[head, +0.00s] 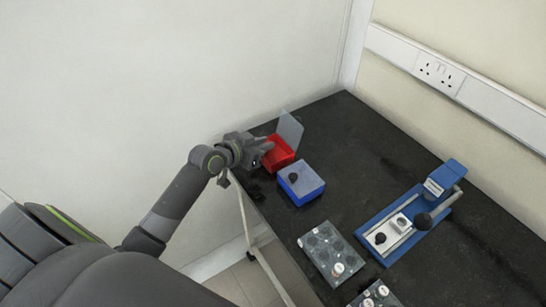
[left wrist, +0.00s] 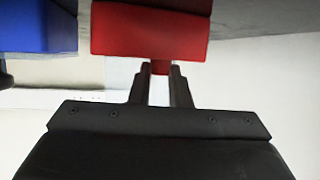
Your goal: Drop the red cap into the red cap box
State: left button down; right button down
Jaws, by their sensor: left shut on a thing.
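The red cap box (head: 276,153) stands near the table's left edge in the head view, with its clear lid (head: 290,130) raised. My left gripper (head: 266,148) is at the left side of this box. In the left wrist view my left gripper (left wrist: 161,72) is shut on a small red piece, the red cap (left wrist: 161,68). The cap shows right at the edge of the red box (left wrist: 150,32); I cannot tell whether they touch. In the head view the cap is hidden by the gripper. My right gripper is not in view.
A blue box (head: 300,186) with a dark round piece on its lid stands beside the red box; it also shows in the left wrist view (left wrist: 38,27). A grey tray (head: 318,262) and a blue press (head: 448,178) stand nearer. The dark table (head: 350,135) is clear at the back.

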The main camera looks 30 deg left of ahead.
pick_arm(q)
jog(key=c, duration=1.3)
grip_release()
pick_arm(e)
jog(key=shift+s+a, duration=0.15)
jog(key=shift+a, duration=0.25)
pick_arm(q)
jog(key=shift+s+a+r, duration=0.2)
jog(key=shift+s+r, duration=0.05)
jog(key=shift+s, duration=0.2)
jog(key=p+v, duration=0.1)
jog(key=v, duration=1.5)
jog(key=shift+s, duration=0.2)
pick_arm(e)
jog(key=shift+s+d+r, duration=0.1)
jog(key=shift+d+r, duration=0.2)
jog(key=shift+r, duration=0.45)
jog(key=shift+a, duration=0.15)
pick_arm(q)
jog(key=shift+s, duration=0.1)
